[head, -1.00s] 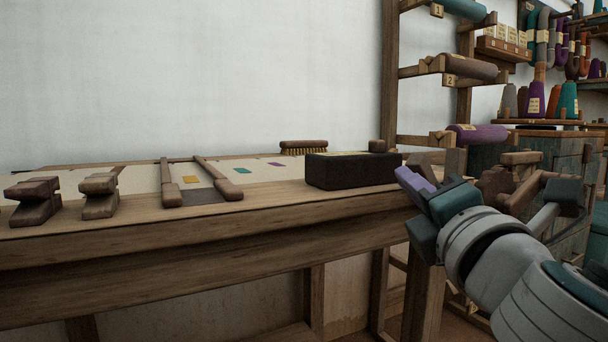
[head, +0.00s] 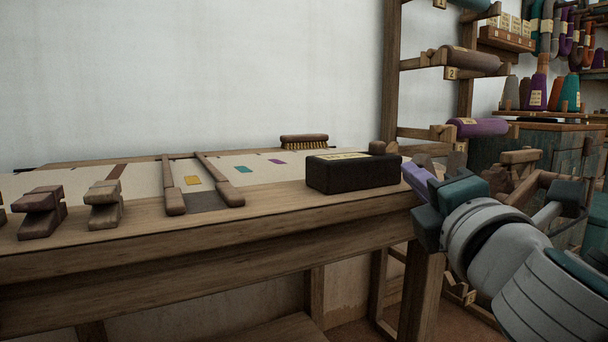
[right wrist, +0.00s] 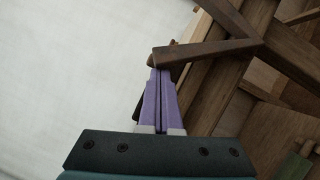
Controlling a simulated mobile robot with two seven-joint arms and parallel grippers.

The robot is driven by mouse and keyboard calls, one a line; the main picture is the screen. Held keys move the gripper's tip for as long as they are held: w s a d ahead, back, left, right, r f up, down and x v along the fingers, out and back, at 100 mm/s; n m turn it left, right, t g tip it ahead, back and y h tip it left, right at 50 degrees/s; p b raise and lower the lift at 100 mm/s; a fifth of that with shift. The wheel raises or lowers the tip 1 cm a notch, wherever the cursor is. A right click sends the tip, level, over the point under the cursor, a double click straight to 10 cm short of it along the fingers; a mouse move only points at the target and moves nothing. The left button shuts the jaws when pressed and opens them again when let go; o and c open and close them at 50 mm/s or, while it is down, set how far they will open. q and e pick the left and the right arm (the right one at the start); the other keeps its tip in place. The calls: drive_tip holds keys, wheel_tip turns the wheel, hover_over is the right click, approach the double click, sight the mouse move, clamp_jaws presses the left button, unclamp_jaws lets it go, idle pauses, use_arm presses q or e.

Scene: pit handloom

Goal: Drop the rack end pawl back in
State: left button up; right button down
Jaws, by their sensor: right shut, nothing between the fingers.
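My right gripper (head: 412,176) is at the right end of the long wooden bench in the head view, just right of a black box. Its purple fingers are shut together with nothing between them. In the right wrist view the closed fingertips (right wrist: 161,72) are at the free end of a dark wooden bar (right wrist: 210,50). Whether they touch it is unclear. This bar may be the pawl, but I cannot tell for sure. In the head view the fingers and wrist partly hide the wooden parts behind them. My left gripper is not in view.
The wooden bench (head: 280,217) carries the black box (head: 352,175), a brush (head: 304,141) and several wooden blocks. A wooden rack with rolls (head: 470,62) stands behind on the right. Cones of yarn (head: 538,92) are farther right. The bench front is clear.

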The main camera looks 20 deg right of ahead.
use_arm(q)
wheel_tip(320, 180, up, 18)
drive_tip(key=p, duration=1.7)
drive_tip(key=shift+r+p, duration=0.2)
drive_tip(key=shift+p, duration=0.15)
use_arm(e)
drive_tip(key=d+r+m+g+y, duration=0.1)
drive_tip(key=d+r+m+g, duration=0.2)
drive_tip(key=d+m, duration=0.5)
drive_tip(key=shift+w+d+r+m+g, duration=0.3)
drive_tip(key=shift+w+d+r+g, duration=0.1)
drive_tip(key=shift+d+r, duration=0.45)
